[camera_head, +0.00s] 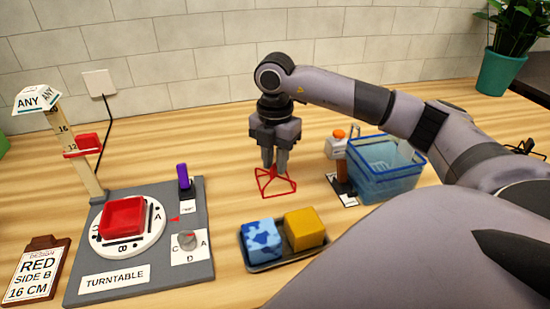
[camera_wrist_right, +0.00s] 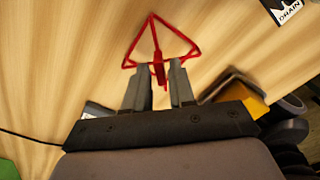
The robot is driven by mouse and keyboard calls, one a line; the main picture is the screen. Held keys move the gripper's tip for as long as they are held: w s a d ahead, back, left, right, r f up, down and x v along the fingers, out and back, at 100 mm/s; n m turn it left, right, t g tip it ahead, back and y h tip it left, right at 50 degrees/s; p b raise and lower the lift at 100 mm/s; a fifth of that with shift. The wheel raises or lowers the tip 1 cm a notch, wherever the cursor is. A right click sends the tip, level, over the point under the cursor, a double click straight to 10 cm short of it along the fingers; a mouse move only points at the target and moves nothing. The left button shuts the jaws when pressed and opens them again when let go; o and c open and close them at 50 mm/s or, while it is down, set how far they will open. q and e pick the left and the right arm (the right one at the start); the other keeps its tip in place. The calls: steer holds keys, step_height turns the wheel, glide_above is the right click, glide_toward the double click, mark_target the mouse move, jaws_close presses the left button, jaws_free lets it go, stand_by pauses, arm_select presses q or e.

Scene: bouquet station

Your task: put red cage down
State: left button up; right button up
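The red cage (camera_head: 277,184) is a small triangular frame of thin red bars on the wooden table, near the middle of the head view. My right gripper (camera_head: 274,166) points down directly over it, fingertips at the cage's upper part. In the right wrist view the cage (camera_wrist_right: 159,48) lies beyond the fingertips, and a short red upright part stands between the two fingers. The fingers (camera_wrist_right: 159,68) are apart, with narrow gaps beside that red part. Whether the cage rests fully on the table is hard to tell. My left gripper is not in view.
A grey turntable board (camera_head: 190,265) with a red dish (camera_head: 123,217) stands left. A tray (camera_head: 285,262) with a blue-patterned block (camera_head: 261,240) and a yellow block (camera_head: 305,228) is in front. A blue basket (camera_head: 385,180) and an orange-topped bottle (camera_head: 339,150) stand right. Table left of the cage is clear.

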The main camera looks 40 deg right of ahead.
mark_target(275, 165)
steer(key=shift+o, duration=0.3)
steer(key=shift+r, duration=0.15)
step_height(275, 165, up, 12)
steer(key=p, duration=0.1)
stand_by(0.8)
